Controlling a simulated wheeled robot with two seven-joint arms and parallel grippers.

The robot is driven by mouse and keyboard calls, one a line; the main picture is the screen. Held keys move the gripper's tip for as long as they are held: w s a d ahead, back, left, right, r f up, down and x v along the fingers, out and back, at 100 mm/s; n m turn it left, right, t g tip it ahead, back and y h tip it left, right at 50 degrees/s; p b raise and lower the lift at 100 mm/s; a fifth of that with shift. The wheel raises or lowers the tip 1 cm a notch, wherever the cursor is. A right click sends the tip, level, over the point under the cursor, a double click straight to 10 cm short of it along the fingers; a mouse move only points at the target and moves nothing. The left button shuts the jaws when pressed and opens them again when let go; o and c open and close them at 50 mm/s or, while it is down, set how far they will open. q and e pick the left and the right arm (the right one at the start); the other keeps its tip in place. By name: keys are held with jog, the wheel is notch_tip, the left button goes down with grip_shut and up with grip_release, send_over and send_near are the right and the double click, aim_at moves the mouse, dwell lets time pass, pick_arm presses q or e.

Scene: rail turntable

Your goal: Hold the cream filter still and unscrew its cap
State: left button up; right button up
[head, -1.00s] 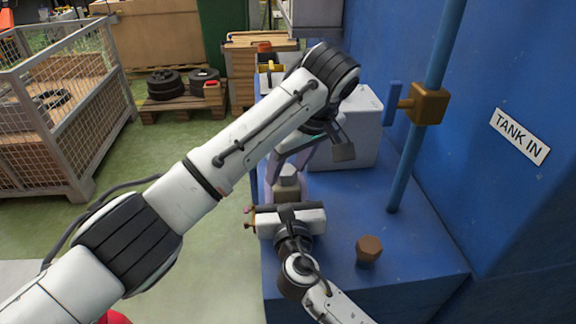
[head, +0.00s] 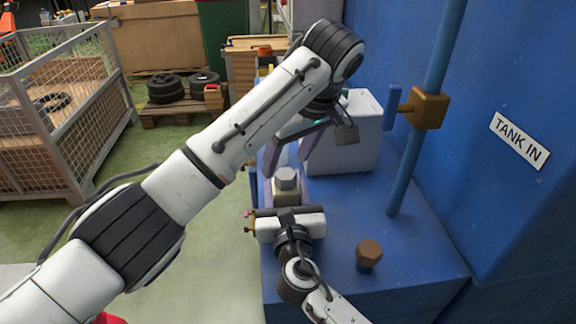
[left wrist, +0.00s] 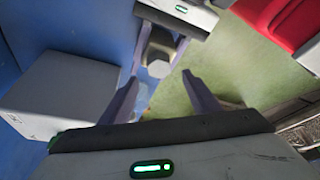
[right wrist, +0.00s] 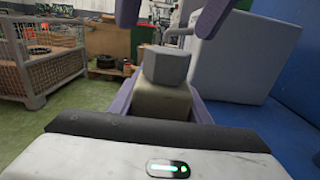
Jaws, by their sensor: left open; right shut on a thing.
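The cream filter (head: 287,194) stands upright above the blue bench, with its grey cap (head: 286,177) sitting on top. My right gripper (head: 286,200) is shut on the filter body from the near side; in the right wrist view its fingers flank the body (right wrist: 160,100) below the cap (right wrist: 166,66). My left gripper (head: 291,152) is open and empty above the cap, apart from it. The left wrist view shows the cap (left wrist: 158,68) beyond the gap between the open fingers. I cannot tell whether the cap is loose.
A pale grey box (head: 345,135) stands behind the filter on the blue bench (head: 425,265). A brown knob (head: 369,254) is at the front right. A blue pipe (head: 404,175) with a brass valve (head: 429,107) rises at right. A mesh cage (head: 70,125) stands on the floor at left.

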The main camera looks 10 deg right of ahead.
pick_arm(q)
jog(key=shift+r, duration=0.3)
jog(key=m+h, duration=0.1)
jog(key=m, duration=0.2)
jog(key=shift+a, duration=0.15)
jog(key=m+h, duration=0.1)
jog(key=m, duration=0.2)
jog(key=shift+a+t, duration=0.1)
jog(key=shift+t, duration=0.2)
jog(key=m+h, duration=0.1)
jog(key=m, duration=0.2)
jog(key=shift+a, duration=0.15)
jog(key=m+h, duration=0.1)
jog(key=m, duration=0.2)
